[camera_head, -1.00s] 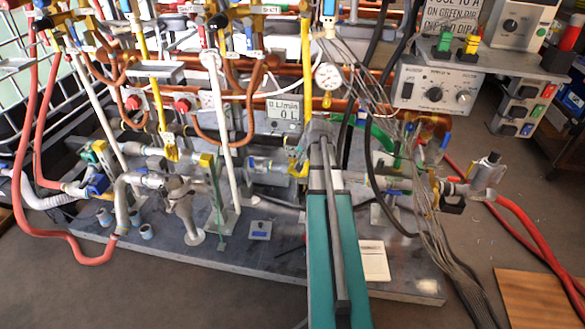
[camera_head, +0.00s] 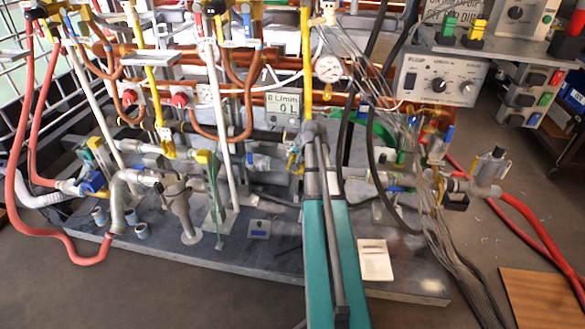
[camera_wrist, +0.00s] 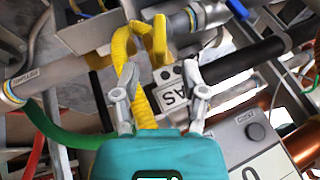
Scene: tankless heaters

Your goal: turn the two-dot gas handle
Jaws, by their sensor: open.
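A yellow gas handle (camera_wrist: 157,40) shows in the wrist view, with a bent yellow part (camera_wrist: 124,50) beside it. A white label (camera_wrist: 172,95) with the letters "AS" readable lies just below the handle end. Any dots are too small to tell. My gripper (camera_wrist: 160,72) is open, with one grey finger on each side of the handle end and label. I cannot tell if either finger touches them. In the head view, my teal arm reaches up to the pipes, and a yellow part (camera_head: 294,160) shows just left of its end. My fingers are not clear there.
Pipes and hoses crowd the space. A white flow display (camera_head: 283,105) stands behind the arm's end; black hoses and thin wires (camera_head: 440,240) hang to its right. Another yellow handle (camera_head: 165,146) is at left. Bare grey base plate (camera_head: 250,255) shows in front.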

